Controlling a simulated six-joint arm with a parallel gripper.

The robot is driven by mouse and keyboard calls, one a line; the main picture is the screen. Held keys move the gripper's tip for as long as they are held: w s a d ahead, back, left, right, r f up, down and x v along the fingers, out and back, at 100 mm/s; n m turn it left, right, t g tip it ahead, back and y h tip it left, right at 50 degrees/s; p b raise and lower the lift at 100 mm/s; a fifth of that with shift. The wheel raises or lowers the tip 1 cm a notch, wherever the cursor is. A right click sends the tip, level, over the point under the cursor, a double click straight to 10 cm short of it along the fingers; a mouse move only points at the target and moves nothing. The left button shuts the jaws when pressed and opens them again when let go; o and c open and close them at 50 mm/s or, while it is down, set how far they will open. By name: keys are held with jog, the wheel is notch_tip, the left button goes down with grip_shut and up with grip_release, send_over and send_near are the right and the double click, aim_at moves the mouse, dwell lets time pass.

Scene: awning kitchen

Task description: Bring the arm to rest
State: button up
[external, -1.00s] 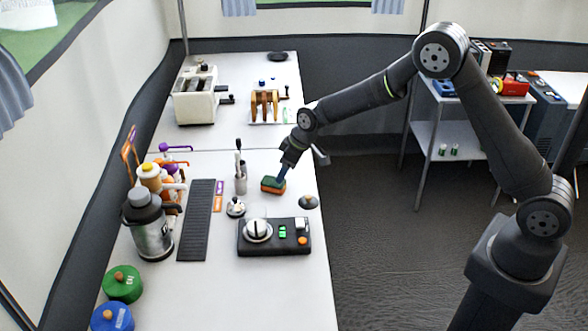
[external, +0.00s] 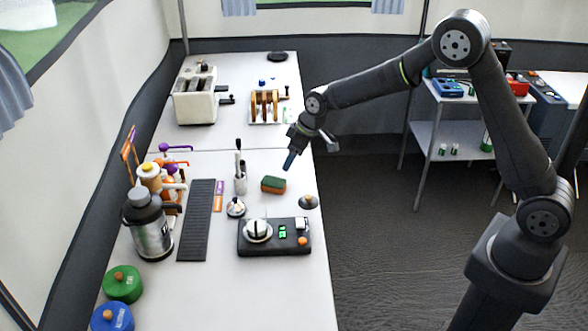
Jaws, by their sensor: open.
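My gripper (external: 289,162) hangs over the right part of the white counter (external: 285,280), its fingers pointing down. It is open and holds nothing that I can see. A green and orange sponge (external: 273,185) lies on the counter just below and to the left of the fingertips, apart from them. My arm reaches in from the right, bent high at the elbow.
A black device with a round knob (external: 274,237) is on the counter, with a small dark dome (external: 308,202) near the edge. A container of upright tools (external: 240,180) stands left of the sponge.

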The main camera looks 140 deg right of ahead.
aim_at(279, 182)
jog(key=x, duration=1.1)
jog(key=shift+d+f, duration=0.1)
jog(key=shift+f, duration=0.3)
notch_tip(279, 182, up, 3)
jog(key=shift+f, duration=0.25)
jog(key=shift+r, duration=0.4)
